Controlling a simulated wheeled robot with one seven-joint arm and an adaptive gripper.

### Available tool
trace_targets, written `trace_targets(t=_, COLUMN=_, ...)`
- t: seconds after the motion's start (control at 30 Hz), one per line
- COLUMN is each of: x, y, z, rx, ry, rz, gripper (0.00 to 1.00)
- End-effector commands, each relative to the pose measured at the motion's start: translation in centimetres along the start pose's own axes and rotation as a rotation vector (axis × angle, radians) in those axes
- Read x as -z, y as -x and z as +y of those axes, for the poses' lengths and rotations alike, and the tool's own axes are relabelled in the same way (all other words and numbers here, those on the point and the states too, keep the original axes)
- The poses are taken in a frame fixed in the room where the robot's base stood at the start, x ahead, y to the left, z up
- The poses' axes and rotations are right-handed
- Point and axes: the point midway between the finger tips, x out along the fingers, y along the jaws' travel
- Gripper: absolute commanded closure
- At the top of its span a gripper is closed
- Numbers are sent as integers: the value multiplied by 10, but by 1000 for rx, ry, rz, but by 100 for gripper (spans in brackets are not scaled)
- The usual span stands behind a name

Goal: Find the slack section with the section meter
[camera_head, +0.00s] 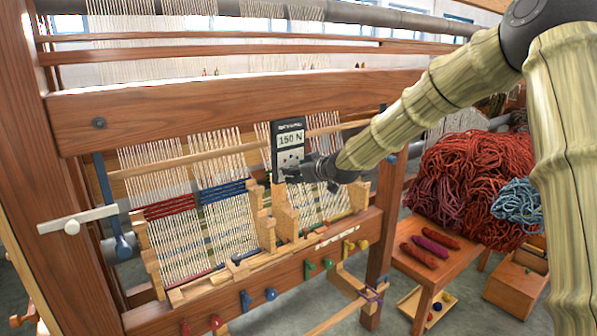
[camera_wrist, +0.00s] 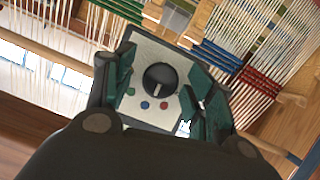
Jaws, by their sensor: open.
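The section meter (camera_head: 289,138) is a dark upright box with a display reading 150 N, in front of the loom's warp. My gripper (camera_head: 300,172) is at its lower part, with the jaws open. In the wrist view the meter's pale face (camera_wrist: 148,60) with a black dial and small coloured buttons lies between my green-padded fingers (camera_wrist: 160,98). I cannot tell whether the pads touch it. The warp shows a left section (camera_head: 175,235) with a red band, a middle section (camera_head: 228,215) with a blue band, and a right section (camera_head: 325,200) partly hidden by the meter and my gripper.
Stepped wooden dividers (camera_head: 262,220) stand between the warp sections. The loom's front beam (camera_head: 290,270) carries coloured pegs. At right, red wool skeins (camera_head: 475,165) lie behind a small wooden table (camera_head: 440,265) with shuttles. A white lever (camera_head: 75,220) sticks out at left.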

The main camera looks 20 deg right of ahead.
Motion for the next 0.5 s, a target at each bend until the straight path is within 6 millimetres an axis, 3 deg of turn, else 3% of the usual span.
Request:
trace_targets(t=0.13, x=0, y=0, z=0, rx=0, ry=0, rz=0, gripper=47)
trace_targets(t=0.37, x=0, y=0, z=0, rx=0, ry=0, rz=0, gripper=89)
trace_targets(t=0.5, x=0, y=0, z=0, rx=0, ry=-1, rz=0, gripper=91)
